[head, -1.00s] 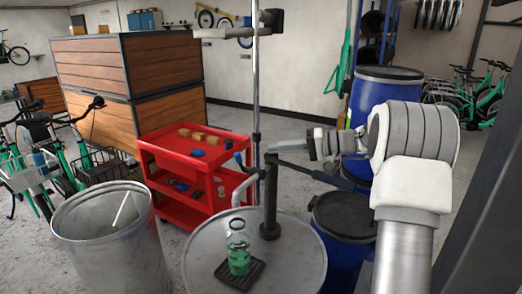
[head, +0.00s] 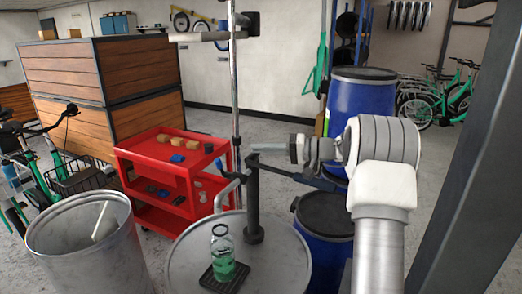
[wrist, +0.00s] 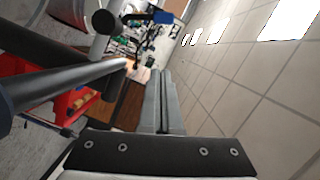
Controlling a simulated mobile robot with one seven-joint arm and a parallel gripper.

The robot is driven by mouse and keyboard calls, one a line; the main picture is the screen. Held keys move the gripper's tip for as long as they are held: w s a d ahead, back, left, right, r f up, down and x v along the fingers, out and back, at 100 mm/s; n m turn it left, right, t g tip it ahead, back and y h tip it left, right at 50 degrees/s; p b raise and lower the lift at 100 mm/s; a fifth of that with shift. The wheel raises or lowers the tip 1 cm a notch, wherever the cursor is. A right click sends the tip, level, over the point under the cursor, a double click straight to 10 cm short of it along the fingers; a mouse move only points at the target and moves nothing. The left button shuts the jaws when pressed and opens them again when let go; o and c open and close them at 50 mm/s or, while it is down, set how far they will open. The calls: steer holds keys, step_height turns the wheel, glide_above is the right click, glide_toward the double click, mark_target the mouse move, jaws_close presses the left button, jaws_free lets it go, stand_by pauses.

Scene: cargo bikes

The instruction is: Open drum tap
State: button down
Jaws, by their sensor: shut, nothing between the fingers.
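The silver drum (head: 275,262) stands at front centre with an upright dark pump post (head: 253,205) on its lid. A long dark bar with a blue end, seemingly the lever (head: 300,177), runs from the post to the right. A curved grey pipe (head: 222,195) lies left of the post. My gripper (head: 256,148) is shut and empty, its fingers pointing left near the post top. In the wrist view its fingers (wrist: 163,100) are together, and the lever (wrist: 75,80) passes left of them, apart. The exact gap to the post is unclear.
A glass bottle with green liquid (head: 222,255) stands on a black drip tray (head: 208,279) on the drum. An open metal bin (head: 80,240) stands left, a red cart (head: 155,150) behind. Blue drums (head: 355,105) stand right, near a dark pillar (head: 460,170).

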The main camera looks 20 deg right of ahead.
mark_target(222, 168)
steer(key=a+f+p, duration=0.1)
steer(key=a+f, duration=0.1)
steer(key=a, duration=0.6)
steer(key=shift+w+a, duration=0.25)
steer(key=shift+w, duration=0.2)
steer(key=shift+s+a+f+n+b, duration=0.3)
steer(key=shift+n+b, duration=0.3)
steer(key=shift+b, duration=1.3)
steer(key=s+a+f+n+h+b, duration=0.1)
steer(key=n+b, duration=0.1)
steer(key=b, duration=0.6)
steer(key=shift+f, duration=0.2)
steer(key=s+a+f+n+b, duration=0.1)
steer(key=n+b, duration=0.1)
steer(key=b, duration=0.5)
steer(key=a+f+n+h+b, duration=0.1)
steer(key=n+b, duration=0.1)
steer(key=b, duration=0.5)
steer(key=shift+s+t+b, duration=0.3)
steer(key=shift+s, duration=0.1)
steer(key=shift+s+f+b, duration=0.1)
steer(key=shift+b, duration=0.3)
